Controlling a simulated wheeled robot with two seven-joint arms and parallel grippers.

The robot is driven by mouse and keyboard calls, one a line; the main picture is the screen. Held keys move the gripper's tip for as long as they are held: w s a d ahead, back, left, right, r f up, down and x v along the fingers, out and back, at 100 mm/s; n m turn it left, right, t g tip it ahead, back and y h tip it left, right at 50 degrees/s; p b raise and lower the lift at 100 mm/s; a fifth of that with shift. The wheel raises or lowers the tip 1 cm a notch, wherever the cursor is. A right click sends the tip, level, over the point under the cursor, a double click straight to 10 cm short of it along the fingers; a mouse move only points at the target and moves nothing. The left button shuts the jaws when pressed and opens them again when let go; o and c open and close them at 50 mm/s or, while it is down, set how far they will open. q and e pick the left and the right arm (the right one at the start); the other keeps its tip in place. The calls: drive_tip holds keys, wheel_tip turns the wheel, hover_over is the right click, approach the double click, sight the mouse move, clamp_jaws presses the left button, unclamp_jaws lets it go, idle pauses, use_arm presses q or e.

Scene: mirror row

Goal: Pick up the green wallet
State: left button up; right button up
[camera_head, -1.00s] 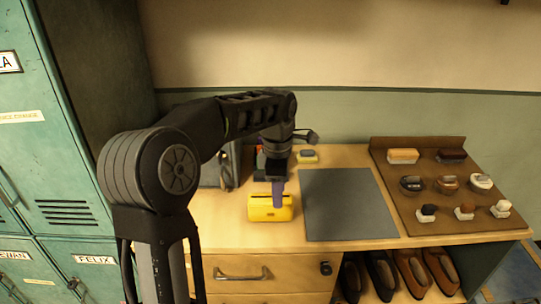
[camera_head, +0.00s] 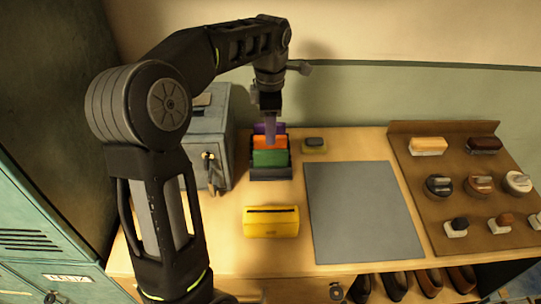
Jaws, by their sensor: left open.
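The green wallet (camera_head: 270,158) stands in a row of wallets in a dark holder on the bench, left of the grey mat. An orange wallet (camera_head: 262,143) is just behind it, and a purple one (camera_head: 259,128) is at the back. My right gripper is not in view.
A yellow box (camera_head: 271,222) with a dark slot stands in front of the row. A grey metal box (camera_head: 207,135) with keys stands close to its left.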

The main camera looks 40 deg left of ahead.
sight(271, 151)
use_arm(q)
drive_tip(key=shift+f, duration=1.35)
drive_tip(key=shift+s+d+f+p, duration=0.1)
drive_tip(key=shift+f+p, duration=0.35)
wheel_tip(271, 151, down, 4)
drive_tip(key=shift+s+d+r+p, duration=0.1)
drive_tip(key=shift+r+p, duration=0.1)
drive_tip(key=shift+p, duration=0.3)
drive_tip(key=shift+f, duration=0.35)
clamp_jaws()
